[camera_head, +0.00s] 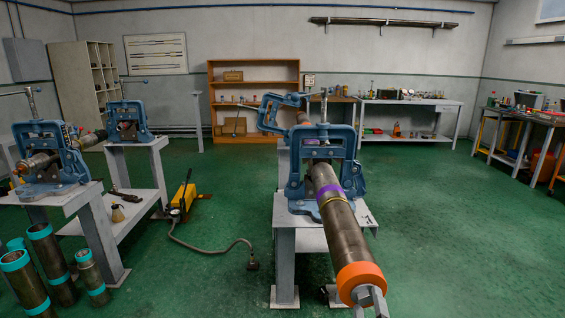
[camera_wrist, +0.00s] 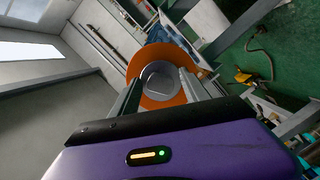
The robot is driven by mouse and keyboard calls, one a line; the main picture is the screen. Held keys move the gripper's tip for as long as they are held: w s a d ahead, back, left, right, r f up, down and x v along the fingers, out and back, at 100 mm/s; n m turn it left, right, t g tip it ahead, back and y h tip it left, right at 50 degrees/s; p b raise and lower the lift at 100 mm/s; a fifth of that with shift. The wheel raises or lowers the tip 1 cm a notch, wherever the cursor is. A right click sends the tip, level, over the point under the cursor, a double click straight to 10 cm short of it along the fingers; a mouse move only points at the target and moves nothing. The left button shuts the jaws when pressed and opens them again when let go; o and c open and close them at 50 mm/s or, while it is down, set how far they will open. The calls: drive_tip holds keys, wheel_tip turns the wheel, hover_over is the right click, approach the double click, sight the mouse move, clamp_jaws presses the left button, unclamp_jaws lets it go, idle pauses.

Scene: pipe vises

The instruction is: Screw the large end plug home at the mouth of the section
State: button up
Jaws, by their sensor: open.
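The long steel pipe section (camera_head: 342,225) runs from the blue vise (camera_head: 322,150) toward me, with purple and yellow bands and an orange collar (camera_head: 361,279) at its near mouth. The large end plug, a grey round face, shows inside the orange collar (camera_wrist: 148,58) in the wrist view (camera_wrist: 158,74). My gripper (camera_wrist: 158,88) is open, its two grey fingers on either side of the plug's face. I cannot tell whether they touch it. In the head view, grey metal parts at the mouth are cut off by the bottom edge. The plug's thread is hidden.
Another bench (camera_head: 55,196) with blue vises and a pipe stands at left. Several pipe pieces with teal bands (camera_head: 45,250) stand on the floor at lower left. A yellow pump (camera_head: 183,196) with a hose lies between the benches. Green floor at right is clear.

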drive_tip(key=shift+r, duration=0.15)
clamp_jaws()
drive_tip(key=shift+r+m+p, duration=0.25)
drive_tip(key=shift+m+p, duration=0.5)
drive_tip(key=shift+m, duration=0.25)
drive_tip(key=m+y+p, duration=0.1)
drive_tip(key=m, duration=0.2)
drive_tip(key=shift+g+p, duration=0.3)
drive_tip(key=shift+g, duration=0.1)
drive_tip(key=m+y+p, duration=0.1)
drive_tip(key=m+p, duration=0.1)
drive_tip(key=m, duration=0.1)
drive_tip(key=shift+d+m+y, duration=0.1)
drive_tip(key=shift+m+y, duration=0.2)
drive_tip(key=shift+f+m+y, duration=0.25)
drive_tip(key=shift+m+y, duration=0.15)
drive_tip(key=shift+m, duration=1.2)
drive_tip(key=shift+y, duration=0.3)
